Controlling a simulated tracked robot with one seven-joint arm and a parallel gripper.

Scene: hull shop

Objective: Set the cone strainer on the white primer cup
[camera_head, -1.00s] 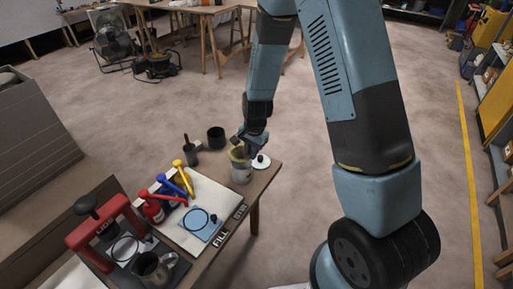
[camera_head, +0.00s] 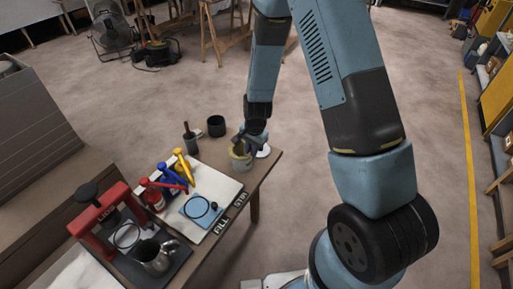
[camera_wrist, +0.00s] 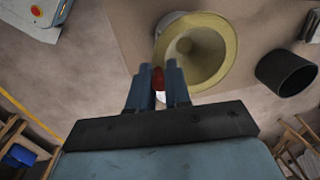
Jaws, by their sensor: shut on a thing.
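The cone strainer (camera_wrist: 194,52) is a pale yellow cone with a wide rim and a red tab (camera_wrist: 158,79). My gripper (camera_wrist: 158,76) is shut on the red tab at the rim's edge. The white primer cup (camera_head: 241,163) stands on the bench near its far end. The strainer (camera_head: 239,153) is at the cup's mouth, and in the wrist view the cup's white wall (camera_wrist: 172,20) shows past the rim. I cannot tell whether the rim rests on the cup or is just above it. My gripper (camera_head: 249,140) hides part of the strainer in the head view.
A black cup (camera_head: 216,126) and a dark pot with a handle (camera_head: 192,142) stand left of the cup. Red, blue and yellow pump bottles, a red press (camera_head: 95,220) and a metal jug (camera_head: 153,256) are nearer.

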